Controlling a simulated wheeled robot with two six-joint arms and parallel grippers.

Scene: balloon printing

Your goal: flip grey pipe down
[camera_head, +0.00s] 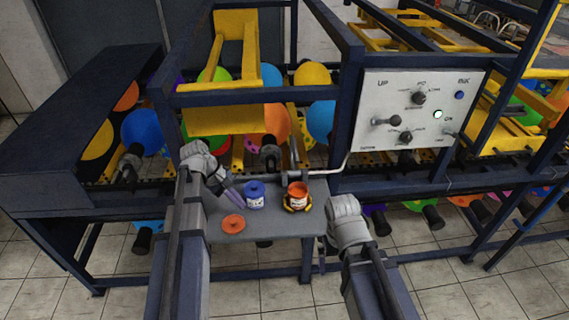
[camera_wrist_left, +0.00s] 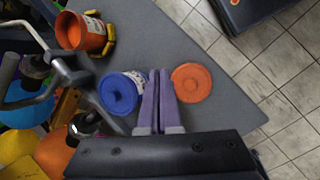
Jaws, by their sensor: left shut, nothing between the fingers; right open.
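The grey pipe (camera_head: 322,173) is a thin bent pipe at the back edge of the small grey table, below the control panel. Its bent grey tube also shows at the left of the left wrist view (camera_wrist_left: 38,97). My left gripper (camera_head: 233,194) is over the table, left of the pipe and apart from it. Its two purple fingers are shut together and empty in the left wrist view (camera_wrist_left: 160,76), between the blue pot and the orange lid. My right gripper (camera_head: 345,212) is open at the table's right edge; its fingertips are mostly hidden.
On the grey table (camera_head: 265,230) stand a blue lidded pot (camera_head: 255,196) and an open orange pot (camera_head: 298,193) in a yellow holder. An orange lid (camera_head: 233,223) lies in front. A white control panel (camera_head: 415,110) and dark blue frame bars stand behind. Several balloons hang behind.

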